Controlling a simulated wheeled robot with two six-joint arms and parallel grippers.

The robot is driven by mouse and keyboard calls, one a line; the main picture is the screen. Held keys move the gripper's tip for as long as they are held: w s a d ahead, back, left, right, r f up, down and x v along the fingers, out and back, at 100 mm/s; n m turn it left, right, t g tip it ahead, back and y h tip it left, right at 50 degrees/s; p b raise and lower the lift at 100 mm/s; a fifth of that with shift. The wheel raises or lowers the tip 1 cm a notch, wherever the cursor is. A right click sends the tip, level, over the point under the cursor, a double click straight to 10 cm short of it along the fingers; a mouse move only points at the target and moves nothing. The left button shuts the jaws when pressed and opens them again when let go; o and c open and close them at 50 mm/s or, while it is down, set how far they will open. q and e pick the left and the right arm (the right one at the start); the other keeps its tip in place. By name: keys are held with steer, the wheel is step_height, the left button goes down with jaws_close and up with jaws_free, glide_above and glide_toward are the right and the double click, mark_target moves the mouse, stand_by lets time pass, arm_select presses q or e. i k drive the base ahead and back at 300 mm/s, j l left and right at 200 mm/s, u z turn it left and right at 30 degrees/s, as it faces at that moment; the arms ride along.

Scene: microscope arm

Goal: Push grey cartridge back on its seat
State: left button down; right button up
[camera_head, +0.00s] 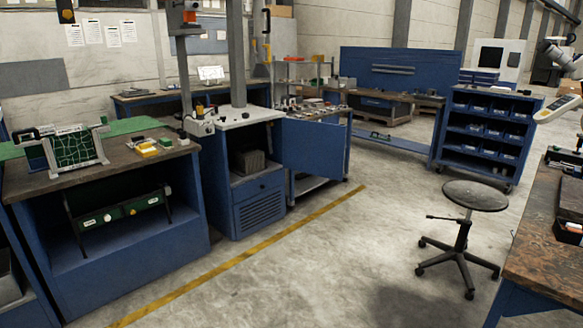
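I cannot pick out the grey cartridge or its seat for certain in the head view. A grey ribbed block (250,161) sits in the open bay of the blue cabinet, but I cannot tell what it is. Small parts lie on the left workbench, including a yellow piece (147,149) and a whitish piece (166,143); they are too small to identify surely. Neither of my grippers shows in this view.
The blue left workbench (130,255) and blue cabinet (262,209) line the left. A round black stool (475,195) stands on the floor before a dark wooden bench (540,250) at right. A blue bin rack (485,135) stands behind. The middle floor is clear.

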mark_target(250, 159)
steer(key=i, duration=2.7)
steer(key=i+u, duration=0.1)
steer(key=i, duration=0.4)
steer(key=i+l, duration=0.1)
steer(key=i, duration=0.45)
steer(key=i+u, duration=0.15)
steer(key=i, duration=0.35)
steer(key=i+l+u, duration=0.1)
steer(key=i, duration=0.4)
steer(key=i+l, duration=0.25)
steer(key=i, duration=0.25)
steer(key=u, duration=0.05)
